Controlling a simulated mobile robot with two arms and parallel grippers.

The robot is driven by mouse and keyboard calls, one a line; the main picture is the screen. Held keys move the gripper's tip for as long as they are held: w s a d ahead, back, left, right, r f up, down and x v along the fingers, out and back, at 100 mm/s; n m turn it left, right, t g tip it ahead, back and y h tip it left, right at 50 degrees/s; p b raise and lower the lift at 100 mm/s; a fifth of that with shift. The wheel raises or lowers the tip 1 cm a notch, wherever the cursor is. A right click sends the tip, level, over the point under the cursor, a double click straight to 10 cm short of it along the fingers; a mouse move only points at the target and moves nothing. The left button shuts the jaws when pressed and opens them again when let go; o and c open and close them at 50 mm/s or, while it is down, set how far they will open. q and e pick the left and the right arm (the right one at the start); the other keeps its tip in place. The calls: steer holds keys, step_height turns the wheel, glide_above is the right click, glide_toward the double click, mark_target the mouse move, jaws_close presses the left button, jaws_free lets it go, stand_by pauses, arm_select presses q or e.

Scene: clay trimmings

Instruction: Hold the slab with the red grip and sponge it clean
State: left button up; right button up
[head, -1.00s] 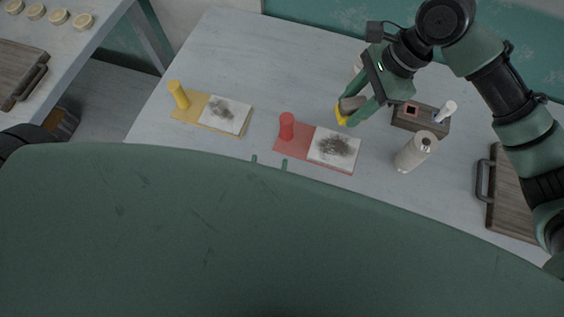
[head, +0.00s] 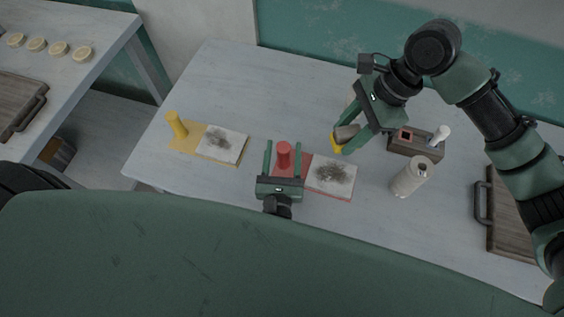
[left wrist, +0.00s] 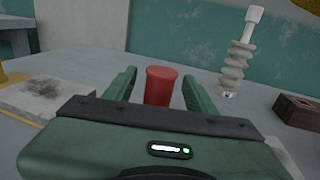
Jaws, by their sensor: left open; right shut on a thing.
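The red grip (head: 283,152) stands upright on a red board (head: 343,195), left of a white slab (head: 345,166) smeared with dark clay. My left gripper (head: 268,152) is open, its fingers on either side of the red grip and not closed on it. In the left wrist view the red grip (left wrist: 161,86) shows between the open fingers (left wrist: 160,92).
A yellow grip (head: 176,124) on a yellow board with another smeared slab (head: 232,147) is at the left. A wooden caddy (head: 428,150), a pale cylinder (head: 410,178) and a wooden board with a handle (head: 505,225) are at the right.

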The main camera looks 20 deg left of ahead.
arm_select(q)
steer(key=shift+w+a, duration=0.1)
steer(key=shift+w, duration=0.15)
jaws_close()
stand_by(0.7)
